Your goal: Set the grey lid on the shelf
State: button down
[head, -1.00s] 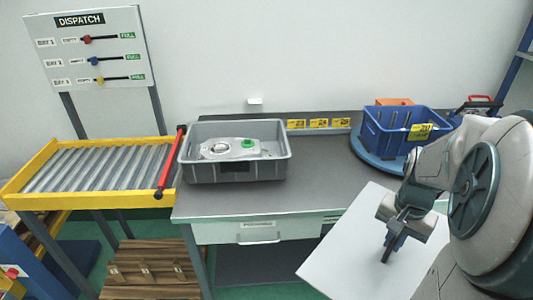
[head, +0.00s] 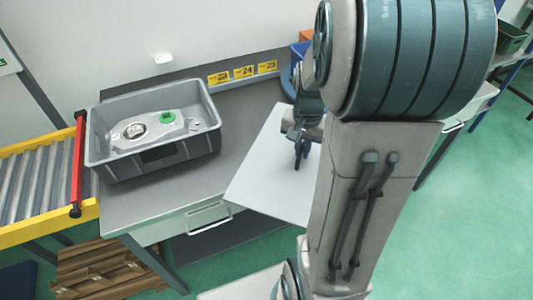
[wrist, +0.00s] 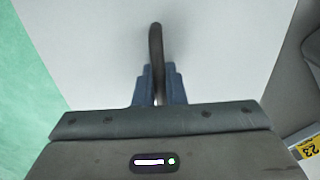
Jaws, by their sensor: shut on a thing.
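The grey lid (head: 255,180) is a flat, pale rectangular panel with a dark upright handle (wrist: 156,60). My gripper (head: 300,155) is shut on that handle, seen close in the wrist view (wrist: 157,85). The lid is held in front of the bench's right part, hiding some of its edge, and spreads below the fingers in the wrist view. My arm covers the lid's right side in the head view. I cannot tell for sure which surface is the shelf; a dark low board (head: 232,238) shows under the bench.
An open grey crate (head: 150,165) holding a metal casting with a green cap (head: 167,118) stands on the bench (head: 130,205). A yellow roller conveyor (head: 40,220) adjoins at left. A blue bin (head: 298,50) is mostly hidden. At right are a green crate (head: 512,38) and open green floor (head: 480,220).

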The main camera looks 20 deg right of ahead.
aim_at(275, 146)
jog(key=w+a+f, duration=0.2)
jog(key=w, duration=0.1)
jog(key=w+a+f+p, duration=0.1)
jog(key=w+a+f, duration=0.1)
jog(key=a, duration=0.1)
jog(key=shift+w+a+f, duration=0.1)
jog(key=shift+w+f, duration=0.25)
jog(key=shift+w, duration=0.05)
jog(key=shift+f, duration=1.95)
jog(key=shift+f, duration=0.25)
jog(key=c, duration=1.5)
grip_release()
jog(key=shift+r, duration=0.1)
jog(key=shift+r, duration=0.1)
